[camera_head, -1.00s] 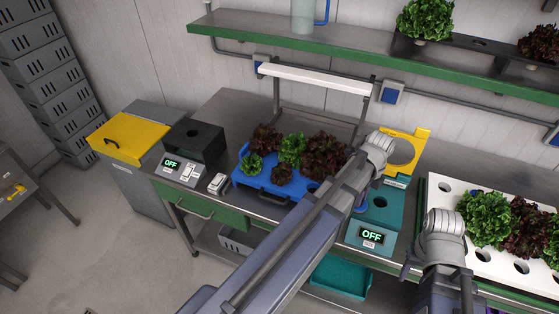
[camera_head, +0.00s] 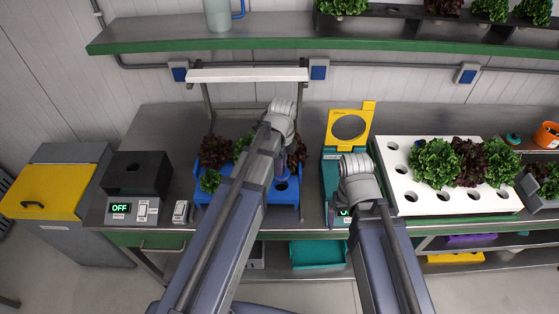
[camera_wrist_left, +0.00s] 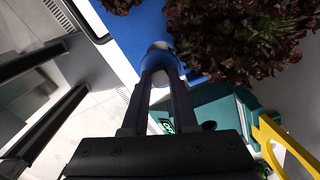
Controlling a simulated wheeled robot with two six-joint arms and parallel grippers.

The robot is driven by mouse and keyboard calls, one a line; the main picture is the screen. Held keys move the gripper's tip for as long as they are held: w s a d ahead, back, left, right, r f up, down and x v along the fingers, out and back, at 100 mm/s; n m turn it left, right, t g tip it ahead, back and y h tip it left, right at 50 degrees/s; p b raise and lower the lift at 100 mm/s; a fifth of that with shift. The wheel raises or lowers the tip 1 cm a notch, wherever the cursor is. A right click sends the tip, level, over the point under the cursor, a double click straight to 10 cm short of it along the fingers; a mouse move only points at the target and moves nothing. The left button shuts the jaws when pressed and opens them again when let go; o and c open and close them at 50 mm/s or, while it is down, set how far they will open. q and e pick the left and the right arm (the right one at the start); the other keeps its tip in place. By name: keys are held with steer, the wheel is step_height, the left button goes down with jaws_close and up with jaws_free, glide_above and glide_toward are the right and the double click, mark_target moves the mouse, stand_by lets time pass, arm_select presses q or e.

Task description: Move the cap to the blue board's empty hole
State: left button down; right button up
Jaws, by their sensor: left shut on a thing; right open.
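The blue board (camera_head: 204,197) lies on the metal table with lettuces in it. A dark empty hole (camera_head: 282,186) shows near its right front corner. In the left wrist view my left gripper (camera_wrist_left: 160,72) is shut on the small rounded cap (camera_wrist_left: 160,54), beside the dark red lettuce (camera_wrist_left: 235,40) and over the edge of the blue board (camera_wrist_left: 128,30). Whether the cap touches the board is unclear. My right gripper (camera_head: 340,208) is open, mostly hidden by its wrist, over the teal device.
The teal device (camera_head: 330,170) with a raised yellow ring plate (camera_head: 366,116) stands right of the board. A white board (camera_head: 403,205) with lettuces is further right. A black-topped box (camera_head: 135,172) and small switch (camera_head: 181,211) are left. A green shelf (camera_head: 260,44) hangs above.

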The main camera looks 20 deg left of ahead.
mark_target(281, 178)
arm_select(q)
steer(key=shift+f, duration=0.3)
arm_select(e)
steer(key=shift+a+f, duration=0.1)
steer(key=shift+f, duration=0.2)
arm_select(q)
steer(key=shift+f+b, duration=1.85)
steer(key=shift+b, duration=0.25)
arm_select(e)
steer(key=shift+f, duration=1.85)
arm_select(q)
steer(key=shift+f+b, duration=1.1)
steer(key=shift+f, duration=0.05)
arm_select(e)
steer(key=shift+f, duration=1.1)
arm_select(q)
steer(key=c, duration=0.6)
jaws_free()
steer(key=shift+o, duration=0.3)
steer(key=o, duration=0.3)
steer(key=shift+r, duration=0.1)
arm_select(e)
steer(key=shift+r, duration=0.1)
